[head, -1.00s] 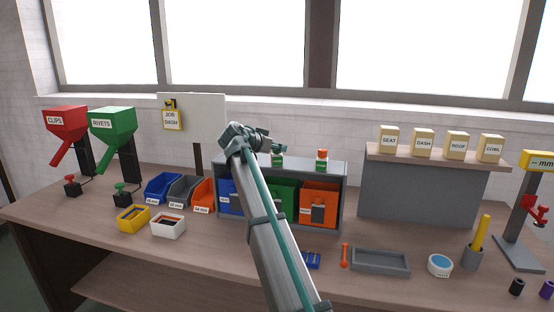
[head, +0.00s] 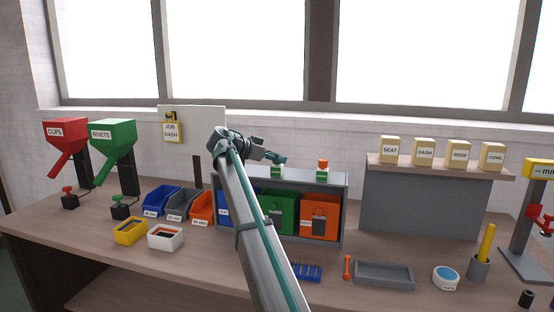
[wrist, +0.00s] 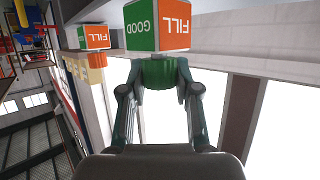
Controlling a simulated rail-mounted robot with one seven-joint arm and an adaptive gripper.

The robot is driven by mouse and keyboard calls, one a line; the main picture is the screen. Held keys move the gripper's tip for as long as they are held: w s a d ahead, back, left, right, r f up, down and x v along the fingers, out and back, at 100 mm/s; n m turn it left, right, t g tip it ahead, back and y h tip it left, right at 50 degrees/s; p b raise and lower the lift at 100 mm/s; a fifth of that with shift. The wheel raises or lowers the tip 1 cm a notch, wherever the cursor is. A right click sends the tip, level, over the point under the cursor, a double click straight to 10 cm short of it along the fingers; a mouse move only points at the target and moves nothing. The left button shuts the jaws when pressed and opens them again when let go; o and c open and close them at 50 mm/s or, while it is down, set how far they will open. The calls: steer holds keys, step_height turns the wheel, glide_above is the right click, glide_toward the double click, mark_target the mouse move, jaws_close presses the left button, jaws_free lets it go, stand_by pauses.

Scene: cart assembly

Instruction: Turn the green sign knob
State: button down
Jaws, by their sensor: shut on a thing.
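The green sign knob (wrist: 158,72) sits on a sign cube (wrist: 157,25) with a green GOOD face and an orange FILL face, which appears upside down in the wrist view. My gripper (wrist: 158,80) is shut on the green knob, one finger on each side. In the head view my gripper (head: 279,158) is over the small sign cube (head: 277,172) on top of the grey bin cabinet. The knob is largely hidden by the fingers there.
A second sign with an orange knob (head: 322,163) stands to the right on the same cabinet (head: 340,181); it also shows in the wrist view (wrist: 97,60). Blue, green and orange bins are below. A board (head: 205,120) stands behind my arm.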

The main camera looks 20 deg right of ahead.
steer(key=shift+f, duration=0.1)
steer(key=c, duration=0.8)
jaws_free()
steer(key=shift+a, duration=0.1)
steer(key=v, duration=1.2)
